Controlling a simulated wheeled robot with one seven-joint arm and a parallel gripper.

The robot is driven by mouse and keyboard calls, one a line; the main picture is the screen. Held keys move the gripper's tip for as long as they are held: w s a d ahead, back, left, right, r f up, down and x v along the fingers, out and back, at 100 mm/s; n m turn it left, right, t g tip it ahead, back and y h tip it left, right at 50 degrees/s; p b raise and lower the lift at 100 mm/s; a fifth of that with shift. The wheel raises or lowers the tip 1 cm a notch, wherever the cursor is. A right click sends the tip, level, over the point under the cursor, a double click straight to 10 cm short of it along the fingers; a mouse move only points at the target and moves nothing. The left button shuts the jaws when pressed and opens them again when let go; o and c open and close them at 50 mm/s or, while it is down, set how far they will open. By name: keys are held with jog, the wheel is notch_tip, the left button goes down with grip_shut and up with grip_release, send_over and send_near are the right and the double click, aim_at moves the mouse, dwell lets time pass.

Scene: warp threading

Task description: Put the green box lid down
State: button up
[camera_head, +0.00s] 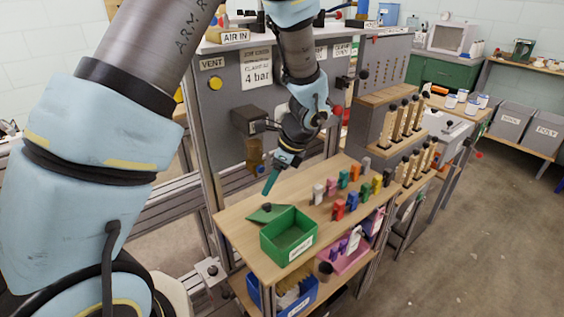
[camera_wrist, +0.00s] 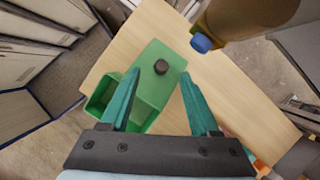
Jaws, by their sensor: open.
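The green box lid (camera_head: 262,214) lies on the wooden table top beside the back-left side of the open green box (camera_head: 289,240). Its dark round knob (camera_wrist: 161,67) faces up. In the wrist view the lid (camera_wrist: 153,88) shows between my fingers, with the box (camera_wrist: 101,96) to its left; I cannot tell if their edges touch. My gripper (camera_head: 269,187) is above the lid with its teal fingers apart. In the wrist view my gripper (camera_wrist: 158,76) is empty, its fingertips on either side of the knob and clear of it.
Several coloured blocks (camera_head: 351,201) stand on the table (camera_head: 240,235) to the right of the box. A blue bin (camera_head: 297,296) sits on the shelf below.

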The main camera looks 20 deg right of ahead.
jog(key=b+v, duration=0.1)
jog(key=v, duration=0.8)
jog(key=shift+r+b, duration=0.2)
jog(key=shift+b, duration=0.2)
jog(key=shift+s, duration=0.2)
